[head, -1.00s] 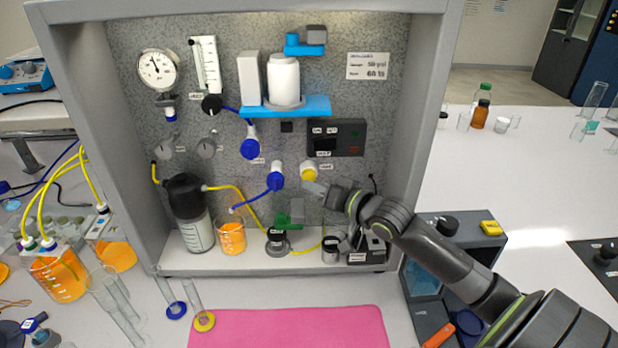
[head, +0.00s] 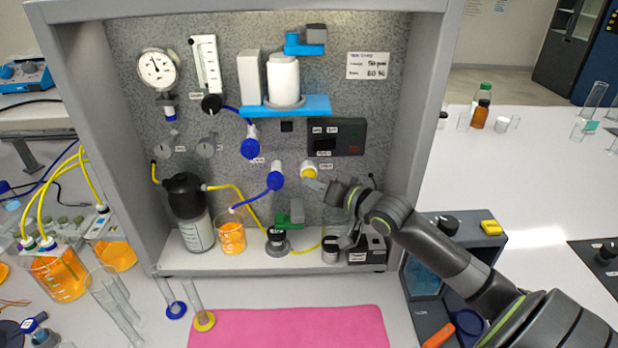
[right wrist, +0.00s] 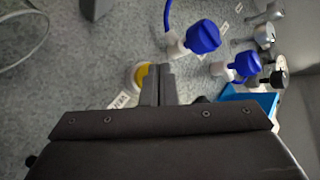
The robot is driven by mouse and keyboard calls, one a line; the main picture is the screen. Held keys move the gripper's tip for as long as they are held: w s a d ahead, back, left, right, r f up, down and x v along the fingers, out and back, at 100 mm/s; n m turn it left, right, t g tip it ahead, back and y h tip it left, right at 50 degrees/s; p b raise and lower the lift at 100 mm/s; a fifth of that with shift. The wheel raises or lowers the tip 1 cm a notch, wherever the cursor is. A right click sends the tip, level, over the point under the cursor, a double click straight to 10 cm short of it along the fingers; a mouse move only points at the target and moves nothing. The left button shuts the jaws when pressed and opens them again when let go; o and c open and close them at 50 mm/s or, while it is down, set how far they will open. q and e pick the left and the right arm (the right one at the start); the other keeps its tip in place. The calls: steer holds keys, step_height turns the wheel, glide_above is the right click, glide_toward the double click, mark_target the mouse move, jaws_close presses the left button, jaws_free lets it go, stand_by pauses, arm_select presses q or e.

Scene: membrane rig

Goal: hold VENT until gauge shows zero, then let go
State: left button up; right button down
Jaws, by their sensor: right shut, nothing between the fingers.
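The VENT button (head: 308,172) is a yellow cap on a white round base, low on the rig's grey panel. My right gripper (head: 314,185) is shut and empty, its fingertips just below and right of the yellow cap. In the right wrist view the shut fingers (right wrist: 158,84) cover part of the yellow cap (right wrist: 141,76). I cannot tell whether they touch or press it. The round white gauge (head: 157,68) is at the panel's upper left. Its needle points up and to the left, but the scale is too small to read. My left gripper is not in view.
Blue valve knobs (head: 276,180) and blue and yellow tubing sit left of the button. A black control box (head: 336,138) is just above. A dark bottle (head: 188,212) and an orange beaker (head: 231,236) stand on the rig's floor. A pink mat (head: 290,328) lies in front.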

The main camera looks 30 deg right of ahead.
steer(key=shift+w+d, duration=0.2)
steer(key=shift+w, duration=0.1)
stand_by(2.7)
steer(key=shift+s+a+p, duration=0.5)
steer(key=shift+s+p, duration=0.2)
steer(key=shift+s, duration=0.15)
steer(key=s+a+p, duration=0.1)
steer(key=s+p, duration=0.1)
steer(key=s+a+p, duration=0.1)
steer(key=s, duration=0.1)
steer(key=shift+s+a, duration=0.1)
steer(key=shift+a, duration=0.2)
